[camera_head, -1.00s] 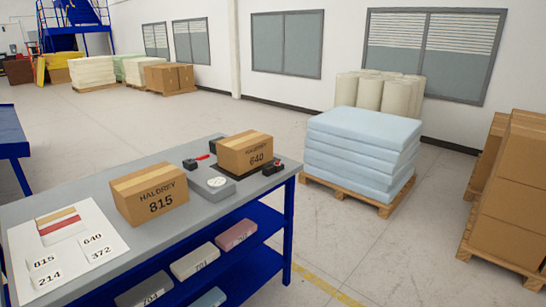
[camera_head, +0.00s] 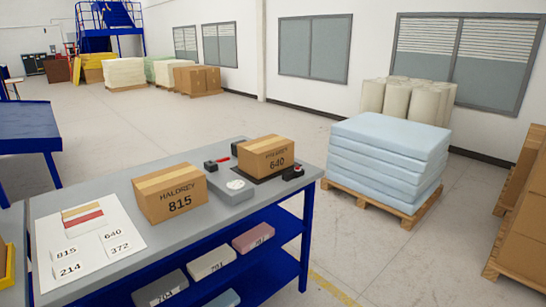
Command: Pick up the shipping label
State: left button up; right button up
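Several small white labels lie on a white sheet (camera_head: 95,262) at the left end of the grey-topped table (camera_head: 200,234). Label 815 (camera_head: 67,254), label 214 (camera_head: 69,269), label 640 (camera_head: 113,235) and label 372 (camera_head: 120,247) are printed in black. A stack of red, tan and white pieces (camera_head: 82,217) lies behind them. A cardboard box marked HALDREY 815 (camera_head: 170,194) stands beside the sheet, and a box marked 640 (camera_head: 266,157) stands farther right. Neither of my grippers is in view.
A grey scale-like device (camera_head: 234,188) and small black tools (camera_head: 293,172) sit between and beside the boxes. Numbered foam blocks (camera_head: 212,262) lie on the blue lower shelf. Blue foam sheets (camera_head: 385,160) stand on a pallet at right. Open floor lies behind the table.

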aim_at(108, 237)
jog(key=i+u, duration=0.15)
jog(key=u, duration=0.3)
jog(key=i+l+u, duration=0.1)
jog(key=u, duration=0.35)
jog(key=i+l+u, duration=0.15)
jog(key=u, duration=0.3)
jog(key=k+l, duration=0.05)
